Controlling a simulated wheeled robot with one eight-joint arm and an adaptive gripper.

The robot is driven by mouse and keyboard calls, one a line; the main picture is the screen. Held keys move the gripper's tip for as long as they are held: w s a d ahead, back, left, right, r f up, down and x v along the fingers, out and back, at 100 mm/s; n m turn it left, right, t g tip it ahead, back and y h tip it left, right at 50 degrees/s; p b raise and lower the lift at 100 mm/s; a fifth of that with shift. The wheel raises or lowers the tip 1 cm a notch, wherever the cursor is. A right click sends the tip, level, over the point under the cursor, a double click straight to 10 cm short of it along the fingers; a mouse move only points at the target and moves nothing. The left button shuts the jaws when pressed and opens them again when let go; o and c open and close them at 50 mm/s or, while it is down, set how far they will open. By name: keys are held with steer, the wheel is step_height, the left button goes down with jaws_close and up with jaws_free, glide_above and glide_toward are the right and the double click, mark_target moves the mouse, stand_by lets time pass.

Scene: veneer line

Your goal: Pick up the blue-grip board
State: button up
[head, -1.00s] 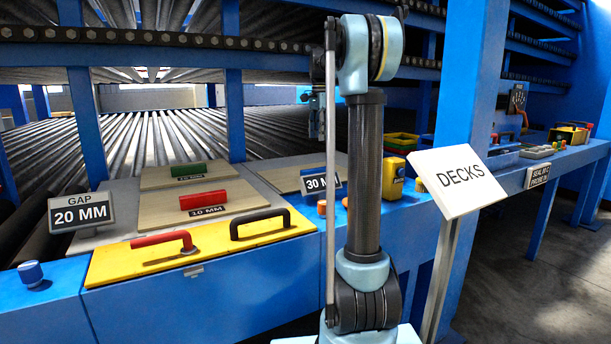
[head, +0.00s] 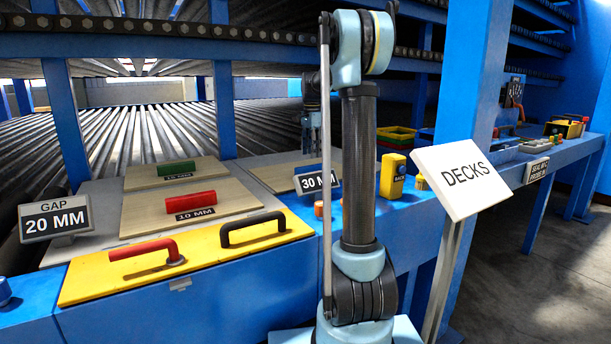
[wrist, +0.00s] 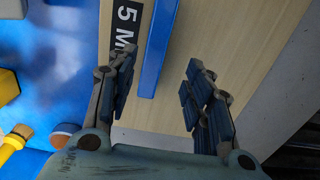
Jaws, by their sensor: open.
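The blue-grip board (wrist: 235,50) is a pale wooden panel below my gripper in the wrist view. Its long blue grip (wrist: 158,45) lies between the lines of my fingers, nearer the left one, beside a partly cut-off black "5 M" label (wrist: 127,28). In the head view a pale part of this board (head: 285,174) shows behind the 30 MM sign, its grip hidden by my arm and the sign. My gripper (wrist: 162,98) is open and empty over the board; it also shows in the head view (head: 312,148), pointing down above it.
A red-grip 10 MM board (head: 150,212) and a green-grip board (head: 140,180) lie to the left. A yellow panel (head: 215,248) with red and black handles is in front. The 30 MM sign (head: 317,181), yellow box (head: 392,175) and DECKS sign (head: 462,180) stand nearby.

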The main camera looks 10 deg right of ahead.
mark_target(312, 167)
steer(key=shift+s+f, duration=0.2)
steer(key=shift+f, duration=1.65)
steer(key=shift+s+f, duration=0.15)
steer(key=shift+f, duration=1.7)
jaws_close()
